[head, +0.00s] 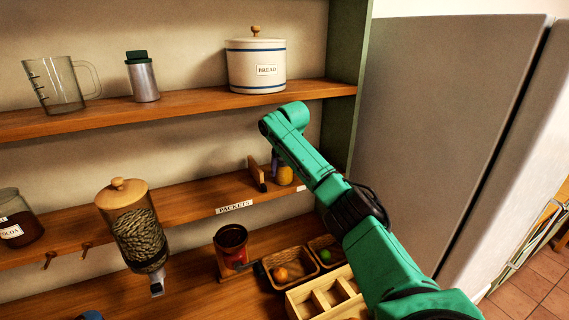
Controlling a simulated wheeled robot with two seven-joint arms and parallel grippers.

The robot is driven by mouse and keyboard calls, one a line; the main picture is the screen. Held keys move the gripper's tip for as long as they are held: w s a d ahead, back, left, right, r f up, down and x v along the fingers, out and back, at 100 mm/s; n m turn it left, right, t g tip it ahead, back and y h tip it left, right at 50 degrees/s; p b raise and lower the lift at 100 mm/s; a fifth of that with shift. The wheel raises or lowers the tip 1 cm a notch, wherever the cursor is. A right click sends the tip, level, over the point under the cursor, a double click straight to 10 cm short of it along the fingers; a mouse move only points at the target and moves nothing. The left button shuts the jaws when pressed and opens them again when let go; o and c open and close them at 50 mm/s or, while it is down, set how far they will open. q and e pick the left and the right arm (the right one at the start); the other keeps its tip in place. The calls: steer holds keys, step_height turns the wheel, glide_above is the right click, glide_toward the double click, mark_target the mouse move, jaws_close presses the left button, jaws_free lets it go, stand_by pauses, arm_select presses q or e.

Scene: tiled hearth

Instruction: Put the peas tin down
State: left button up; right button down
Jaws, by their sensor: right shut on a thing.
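My green right arm (330,190) comes in from the lower right and reaches up towards the shelves, its bend in front of the back wall below the upper shelf. Its jaws are hidden behind the arm, and so is most of what they grip. No peas tin label can be read in the head view. My left gripper does not show.
The upper shelf (200,106) holds a glass jug (60,92), a shaker (142,78) and a bread crock (256,66). A dispenser (137,235) hangs in front. A grey fridge (440,110) stands right.

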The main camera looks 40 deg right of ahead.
steer(key=shift+s, duration=0.1)
jaws_free()
steer(key=shift+f, duration=0.1)
steer(key=shift+s+a+r+b, duration=0.1)
steer(key=shift+r+b, duration=0.35)
steer(key=shift+b, duration=0.2)
steer(key=b+v, duration=0.3)
steer(key=v, duration=0.8)
steer(key=shift+s, duration=0.1)
